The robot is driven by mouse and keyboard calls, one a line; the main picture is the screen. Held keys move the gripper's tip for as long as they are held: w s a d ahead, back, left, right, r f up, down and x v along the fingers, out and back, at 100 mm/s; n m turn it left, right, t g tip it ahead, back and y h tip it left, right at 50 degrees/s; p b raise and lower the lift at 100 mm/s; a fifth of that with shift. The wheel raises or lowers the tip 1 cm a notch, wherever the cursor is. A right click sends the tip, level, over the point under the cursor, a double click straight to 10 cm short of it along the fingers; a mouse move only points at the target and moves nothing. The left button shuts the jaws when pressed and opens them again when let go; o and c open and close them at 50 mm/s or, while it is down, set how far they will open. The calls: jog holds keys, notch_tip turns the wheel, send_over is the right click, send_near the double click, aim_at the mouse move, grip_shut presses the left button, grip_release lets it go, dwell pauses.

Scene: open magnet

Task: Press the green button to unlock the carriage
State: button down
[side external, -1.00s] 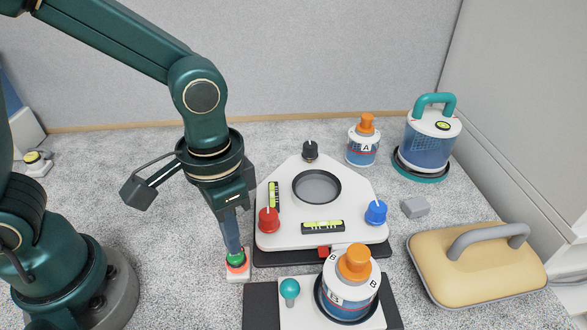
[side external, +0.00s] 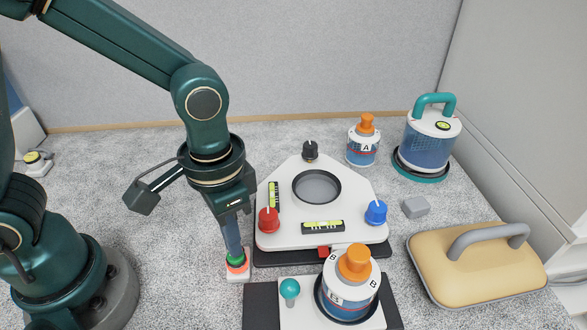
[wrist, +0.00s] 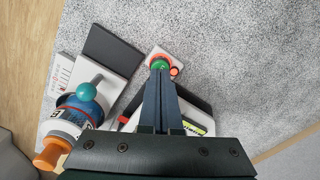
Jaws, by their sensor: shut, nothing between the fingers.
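The green button (side external: 236,258) sits in a red-orange ring on a small white base, left of the white levelling plate. My gripper (side external: 235,250) points down with its shut fingertips at the button, and they appear to touch its top. In the wrist view the shut fingers (wrist: 160,78) reach to the green button (wrist: 160,63). Whether the button is pushed in, I cannot tell. The carriage (side external: 300,314) is a white plate with a teal knob (side external: 289,288), and it carries bottle B (side external: 350,285) on a dark track (side external: 262,306).
The white plate (side external: 340,236) has red, blue and black knobs, two level vials and a round recess. Bottle A (side external: 363,142), a teal-handled canister (side external: 431,140), a grey block (side external: 415,207) and a tan handled pad (side external: 475,270) stand right. Carpet left of the button is clear.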

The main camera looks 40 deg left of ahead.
jog(key=shift+f, duration=0.65)
jog(key=shift+r, duration=3.55)
jog(key=s+a+r+n+t, duration=0.3)
jog(key=a+r+t, duration=0.1)
jog(key=a, duration=0.4)
jog(key=shift+a+t, duration=0.35)
jog(key=shift+t, duration=0.45)
